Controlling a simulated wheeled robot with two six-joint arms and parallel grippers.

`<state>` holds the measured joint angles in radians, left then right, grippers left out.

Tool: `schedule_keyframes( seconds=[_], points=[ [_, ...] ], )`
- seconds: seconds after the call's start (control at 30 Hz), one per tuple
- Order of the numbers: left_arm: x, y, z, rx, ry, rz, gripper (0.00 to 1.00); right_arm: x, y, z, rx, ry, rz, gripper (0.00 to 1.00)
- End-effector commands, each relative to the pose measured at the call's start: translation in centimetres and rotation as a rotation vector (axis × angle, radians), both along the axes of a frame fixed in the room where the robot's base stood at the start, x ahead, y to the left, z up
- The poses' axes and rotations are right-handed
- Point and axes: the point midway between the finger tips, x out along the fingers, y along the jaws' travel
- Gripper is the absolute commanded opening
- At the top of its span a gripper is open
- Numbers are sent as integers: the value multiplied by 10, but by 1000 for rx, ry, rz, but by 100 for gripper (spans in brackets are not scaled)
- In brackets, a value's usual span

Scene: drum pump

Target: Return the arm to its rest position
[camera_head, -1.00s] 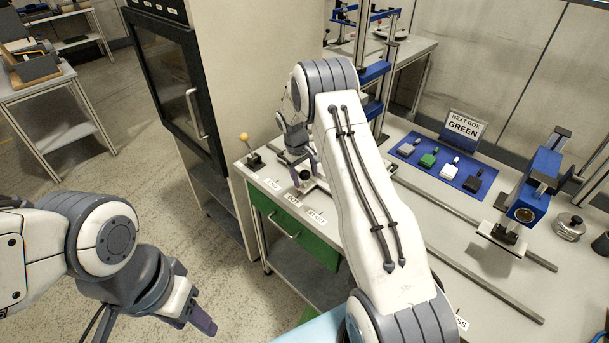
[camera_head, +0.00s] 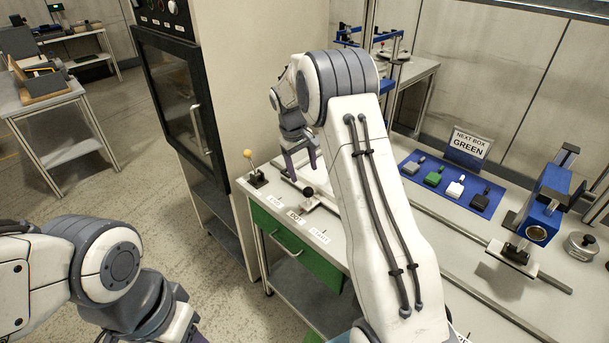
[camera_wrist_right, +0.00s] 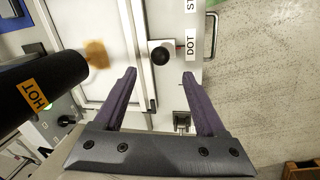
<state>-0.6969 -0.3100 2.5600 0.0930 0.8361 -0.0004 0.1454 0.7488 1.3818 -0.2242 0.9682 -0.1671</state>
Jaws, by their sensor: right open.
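My right gripper (camera_head: 302,165) is open and empty, above the left end of the workbench (camera_head: 285,218). In the right wrist view its two purple fingers (camera_wrist_right: 159,75) stand wide apart with nothing between them. A black ball knob (camera_head: 307,190) on a light slide plate is just below the fingers; it also shows in the right wrist view (camera_wrist_right: 161,56), apart from the fingers. My left gripper (camera_head: 192,336) is low at the bottom edge, mostly cut off, so its jaws cannot be judged.
A dark-doored cabinet (camera_head: 178,95) is close on the left. A blue mat (camera_head: 466,204) with several small blocks and a blue press (camera_head: 543,210) are at right. A black "HOT" cylinder (camera_wrist_right: 45,80) shows beside the gripper.

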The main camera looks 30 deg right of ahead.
Motion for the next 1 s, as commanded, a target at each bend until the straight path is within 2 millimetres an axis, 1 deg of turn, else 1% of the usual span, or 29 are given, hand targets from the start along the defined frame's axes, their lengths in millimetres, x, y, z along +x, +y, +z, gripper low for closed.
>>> schedule_keyframes(
  seconds=[0.37, 0.43, 0.47, 0.53, 0.57, 0.63, 0.67, 0.7, 0.77, 0.8, 0.87, 0.9, 0.97, 1.0],
  points=[
    [0, 0, 0, 0, 0, 0, 50, 0, 0, 0, 0, 0, 0, 73],
    [0, 0, 0, 0, 0, 0, 50, -1, 3, 2, 1, -1, 3, 73],
    [0, 0, 0, 0, 0, 0, 50, -2, 8, 4, 3, -3, 8, 73],
    [0, 0, 0, 0, 0, 0, 50, -7, 26, 12, 13, -6, 28, 73],
    [0, 0, 0, 0, 0, 0, 50, -11, 38, 17, 19, -8, 40, 73],
    [0, 0, 0, 0, 0, 0, 50, -26, 73, 31, 38, -12, 80, 73],
    [0, 0, 0, 0, 0, 0, 50, -36, 91, 38, 49, -13, 101, 73],
    [0, 0, 0, 0, 0, 0, 50, -51, 114, 48, 63, -17, 129, 73],
    [0, 0, 0, 0, 0, 0, 50, -80, 150, 61, 89, -17, 173, 73],
    [0, 0, 0, 0, 0, 0, 50, -101, 171, 68, 105, -16, 203, 73],
    [0, 0, 0, 0, 0, 0, 50, -136, 200, 77, 131, -15, 248, 73],
    [0, 0, 0, 0, 0, 0, 50, -162, 216, 82, 148, -11, 278, 73],
    [0, 0, 0, 0, 0, 0, 50, -203, 236, 87, 173, -4, 323, 73],
    [0, 0, 0, 0, 0, 0, 50, -230, 246, 88, 189, 1, 351, 73]
  ],
)
